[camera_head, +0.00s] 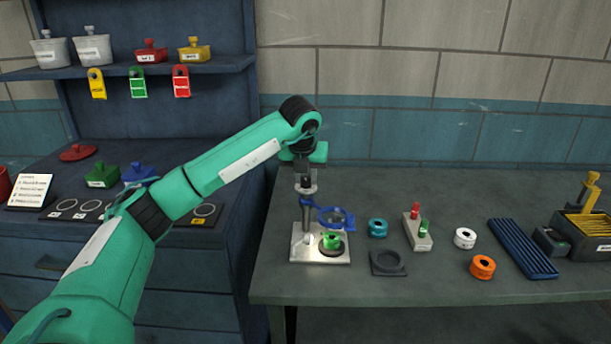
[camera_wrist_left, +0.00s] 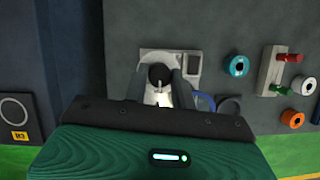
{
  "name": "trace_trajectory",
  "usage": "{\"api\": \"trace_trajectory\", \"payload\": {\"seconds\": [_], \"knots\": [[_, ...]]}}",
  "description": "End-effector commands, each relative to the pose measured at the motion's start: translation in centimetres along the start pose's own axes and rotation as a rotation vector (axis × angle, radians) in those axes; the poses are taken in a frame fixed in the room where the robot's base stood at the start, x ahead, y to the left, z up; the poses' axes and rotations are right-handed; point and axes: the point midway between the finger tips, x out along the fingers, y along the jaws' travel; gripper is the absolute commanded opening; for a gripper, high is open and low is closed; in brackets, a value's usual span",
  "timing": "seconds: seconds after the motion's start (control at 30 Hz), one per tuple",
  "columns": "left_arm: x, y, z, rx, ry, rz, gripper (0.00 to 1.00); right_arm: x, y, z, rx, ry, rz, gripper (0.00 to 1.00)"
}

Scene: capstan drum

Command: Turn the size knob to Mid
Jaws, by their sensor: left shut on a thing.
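The size knob (camera_head: 306,187) sits on top of the blue post of a small device with a pale metal base (camera_head: 301,254). My left gripper (camera_head: 305,174) points down from above and is shut on the knob. In the left wrist view the dark top of the knob (camera_wrist_left: 161,75) shows between the two fingers. The knob's marks are too small to read, so I cannot tell its setting. A blue ring-shaped arm (camera_head: 336,217) and a green spool (camera_head: 331,241) are on the device below. My right gripper is not in view.
To the right on the bench are a teal spool (camera_head: 377,228), a dark square holder (camera_head: 388,263), a grey block with red and green pegs (camera_head: 417,232), white and orange spools (camera_head: 482,267) and a blue ribbed tray (camera_head: 522,249). A shelf cabinet stands on the left.

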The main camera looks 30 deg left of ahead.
Motion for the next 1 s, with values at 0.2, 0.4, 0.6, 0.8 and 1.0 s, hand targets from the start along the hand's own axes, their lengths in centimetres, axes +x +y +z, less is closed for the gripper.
{"api": "trace_trajectory", "payload": {"seconds": [0.2,0.4,0.6,0.8,1.0], "knots": [[-0.1,0.0,0.1,-0.001,-0.004,-0.002,0.38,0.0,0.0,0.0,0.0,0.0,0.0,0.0],[-0.1,0.0,0.1,0.0,-0.002,-0.001,0.48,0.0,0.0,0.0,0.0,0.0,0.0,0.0],[-0.4,0.0,0.1,0.0,-0.002,-0.002,0.48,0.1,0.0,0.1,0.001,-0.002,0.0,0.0],[-3.3,0.0,0.1,0.0,-0.006,-0.003,0.48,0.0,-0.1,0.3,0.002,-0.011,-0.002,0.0],[-8.0,0.0,0.1,0.001,-0.007,-0.004,0.48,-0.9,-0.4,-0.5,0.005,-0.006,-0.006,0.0]]}}
